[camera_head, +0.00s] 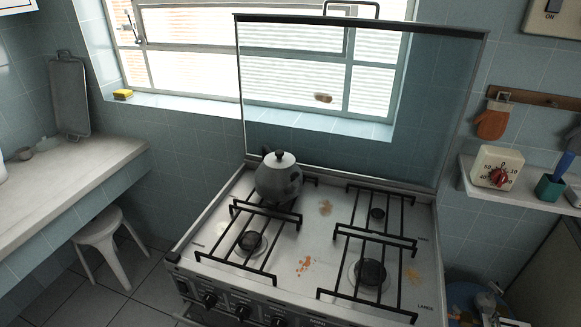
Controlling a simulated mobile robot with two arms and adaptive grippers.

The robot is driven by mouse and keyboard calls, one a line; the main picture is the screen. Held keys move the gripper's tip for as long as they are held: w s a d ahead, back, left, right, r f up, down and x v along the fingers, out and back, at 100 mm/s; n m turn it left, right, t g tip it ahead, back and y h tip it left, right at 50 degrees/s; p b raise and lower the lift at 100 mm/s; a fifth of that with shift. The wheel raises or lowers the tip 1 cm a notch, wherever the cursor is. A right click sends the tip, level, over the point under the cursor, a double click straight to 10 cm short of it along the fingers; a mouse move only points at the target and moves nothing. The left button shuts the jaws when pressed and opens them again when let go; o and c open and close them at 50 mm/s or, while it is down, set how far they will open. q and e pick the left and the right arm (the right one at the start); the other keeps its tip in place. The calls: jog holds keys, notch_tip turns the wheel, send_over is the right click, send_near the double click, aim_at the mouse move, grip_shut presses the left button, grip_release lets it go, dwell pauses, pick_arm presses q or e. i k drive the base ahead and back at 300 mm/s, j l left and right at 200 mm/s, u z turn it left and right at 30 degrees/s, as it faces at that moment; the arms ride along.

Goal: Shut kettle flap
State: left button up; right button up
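A dark grey kettle (279,182) stands upright at the back left of the stove, on a burner grate. Its pale lid with a black knob is on top. A small dark part shows at its upper left edge, perhaps the spout. The flap is too small to make out, so I cannot tell how it stands. A grey and dark mechanical shape at the bottom right edge looks like my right gripper (489,301). It is well away from the kettle, and its fingers are unclear. My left gripper is not in view.
The stove (318,224) has black grates and food stains. Its raised glass cover (340,100) stands behind the kettle. A shelf (530,196) with a timer (496,167) is at right. A counter (75,168) and white stool (102,232) are at left.

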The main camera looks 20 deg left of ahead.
aim_at(294, 176)
jog(key=j+z, duration=0.8)
jog(key=z, duration=0.15)
jog(key=k+j+z, duration=0.1)
jog(key=j, duration=0.3)
jog(key=k+j, duration=0.1)
jog(key=j, duration=0.35)
jog(key=j+z, duration=0.15)
jog(key=j, duration=0.25)
jog(key=k+j, duration=0.2)
jog(key=j, duration=0.2)
jog(key=k+j+z, duration=0.15)
jog(key=j, duration=0.25)
jog(key=k+j+z, duration=0.1)
jog(key=j, duration=0.3)
jog(key=k+j, duration=0.15)
jog(key=j, duration=0.25)
jog(key=k+j+z, duration=0.15)
jog(key=j, duration=0.25)
